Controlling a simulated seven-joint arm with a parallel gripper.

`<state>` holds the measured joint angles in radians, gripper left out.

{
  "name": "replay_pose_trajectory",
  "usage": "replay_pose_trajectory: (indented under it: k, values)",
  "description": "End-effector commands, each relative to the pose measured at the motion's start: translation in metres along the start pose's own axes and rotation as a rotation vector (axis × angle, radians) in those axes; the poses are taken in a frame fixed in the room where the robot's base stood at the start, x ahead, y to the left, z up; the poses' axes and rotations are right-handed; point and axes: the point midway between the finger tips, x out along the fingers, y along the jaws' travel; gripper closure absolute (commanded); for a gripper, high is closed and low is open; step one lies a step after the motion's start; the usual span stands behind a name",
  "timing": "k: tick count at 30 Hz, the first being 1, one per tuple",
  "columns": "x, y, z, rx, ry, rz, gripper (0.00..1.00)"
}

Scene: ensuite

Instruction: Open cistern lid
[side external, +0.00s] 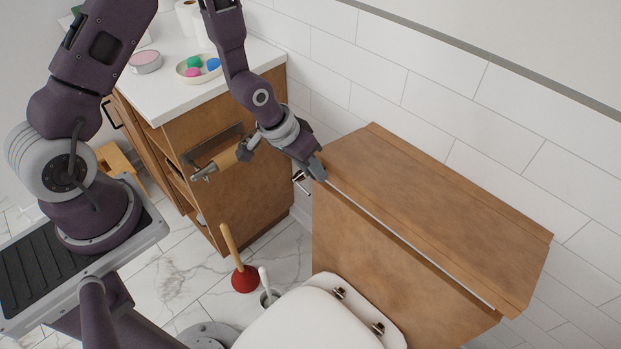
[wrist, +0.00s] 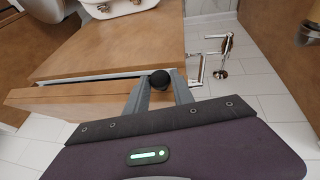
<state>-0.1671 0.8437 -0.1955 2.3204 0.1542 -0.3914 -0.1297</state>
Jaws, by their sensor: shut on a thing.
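The brown wooden cistern (side external: 400,240) stands against the tiled wall behind the toilet. Its wooden lid (side external: 440,205) lies over the top, with a pale narrow strip along its front edge. My gripper (side external: 319,172) is at the lid's left front corner, shut on its edge. In the wrist view, the fingers (wrist: 160,92) meet the end of the lid (wrist: 60,95), and a dark round piece shows between them. A thin gap shows between the lid and the cistern body (wrist: 115,48). The exact finger contact is partly hidden.
A chrome flush lever (wrist: 212,58) sticks out beside the cistern, close to my gripper. The white toilet seat (side external: 315,318) is in front. A wooden vanity (side external: 230,150) with a paper holder stands to the left. A red plunger (side external: 244,279) is on the floor.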

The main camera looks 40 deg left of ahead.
Motion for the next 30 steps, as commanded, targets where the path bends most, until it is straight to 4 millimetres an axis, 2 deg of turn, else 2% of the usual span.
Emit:
replay_pose_trajectory:
  k: [1,5,10,12,18,26,30]
  values:
    - [-0.010,0.002,-0.014,0.003,0.024,0.001,1.00]
    - [-0.031,0.008,-0.035,0.003,0.030,0.002,1.00]
    - [-0.053,0.015,-0.063,-0.022,-0.109,-0.008,1.00]
    - [-0.061,0.018,-0.074,-0.021,-0.107,-0.007,1.00]
    - [-0.080,0.025,-0.113,-0.021,-0.105,-0.005,1.00]
    - [-0.092,0.032,-0.164,-0.020,-0.110,-0.004,1.00]
    - [-0.091,0.030,-0.159,-0.021,-0.118,-0.006,0.75]
